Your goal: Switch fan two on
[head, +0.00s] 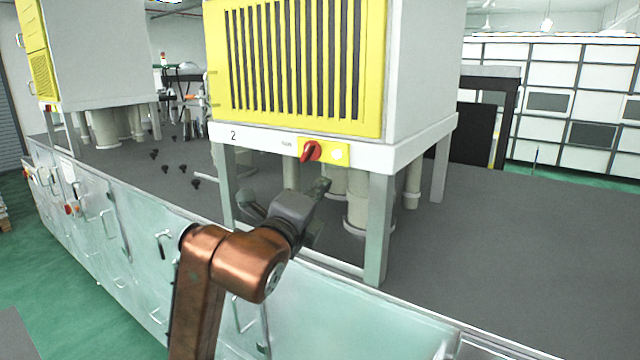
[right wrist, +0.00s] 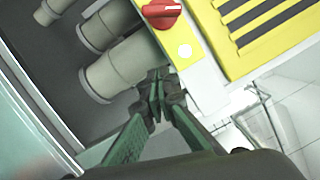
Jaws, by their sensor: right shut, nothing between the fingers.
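Fan unit two (head: 300,60) is a grey box with a yellow slatted grille, marked "2" on its white front rail. Its red rotary switch (head: 311,151) sits on a yellow plate (head: 335,153) with a pale round spot on its right. In the right wrist view the red switch (right wrist: 161,13) is at the top, partly cut off. My right gripper (head: 322,188) is just below the switch plate, apart from the knob. In the right wrist view its fingertips (right wrist: 157,84) are together and empty. My left gripper is not in view.
Fan two stands on grey legs (head: 377,230) with pale pipes (head: 357,205) beneath. Another yellow-fronted unit (head: 38,60) stands at the left. Small black parts (head: 165,169) lie on the dark worktop. The worktop at the right (head: 520,240) is clear.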

